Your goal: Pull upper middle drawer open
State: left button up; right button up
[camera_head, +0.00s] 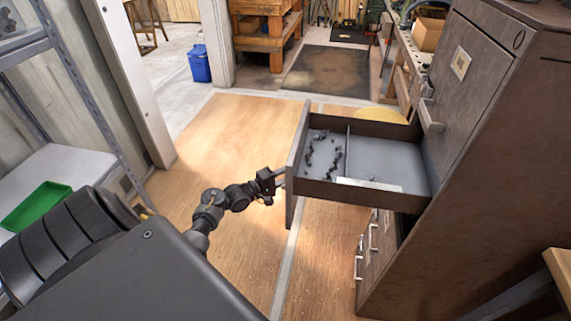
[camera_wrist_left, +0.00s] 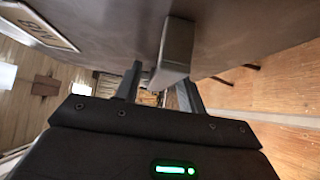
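The brown cabinet (camera_head: 460,190) stands at the right. One of its drawers (camera_head: 297,150), directly below the labelled closed top drawer (camera_head: 470,65), is pulled far out. It has a grey bottom, a divider, small black pieces and a pale flat strip inside. My left gripper (camera_head: 272,183) is at the outer face of this drawer's front. In the left wrist view, a grey metal handle (camera_wrist_left: 175,48) on a brown drawer front lies between my left gripper's fingers (camera_wrist_left: 160,88). The fingers are spread, with a gap beside the handle at the left finger. My right gripper is not in view.
Lower drawers with handles (camera_head: 373,235) sit under the open one. A grey shelf rack (camera_head: 60,165) with a green tray (camera_head: 35,206) stands at the left. The wooden floor (camera_head: 235,130) between is clear. A workbench edge (camera_head: 560,275) shows at the lower right.

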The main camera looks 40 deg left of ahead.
pick_arm(q)
jog(key=v, duration=1)
jog(key=shift+s+a, duration=0.15)
jog(key=shift+s, duration=0.2)
notch_tip(320, 180, down, 13)
jog(key=s+a+m+g+y, duration=0.1)
jog(key=a+m+g+y, duration=0.1)
jog(key=m+g+y, duration=0.3)
jog(key=s+d+f+m+g, duration=0.25)
jog(key=s+f, duration=0.25)
jog(key=f, duration=0.4)
jog(key=s+d+f+m+g, duration=0.1)
jog(key=s+d+f+m, duration=0.25)
jog(key=s+f, duration=0.35)
jog(key=s+d+f+m+g, duration=0.2)
jog(key=s+d+f, duration=0.2)
jog(key=s, duration=0.5)
jog(key=s+d+f+m+g, duration=0.2)
jog(key=s+d+f, duration=0.3)
jog(key=s, duration=0.4)
jog(key=s+d+f+m+g, duration=0.2)
jog(key=s+d+f, duration=0.3)
jog(key=s, duration=0.4)
jog(key=shift+s+d+f+g, duration=0.25)
jog(key=shift+d+g, duration=0.3)
jog(key=shift+g, duration=0.3)
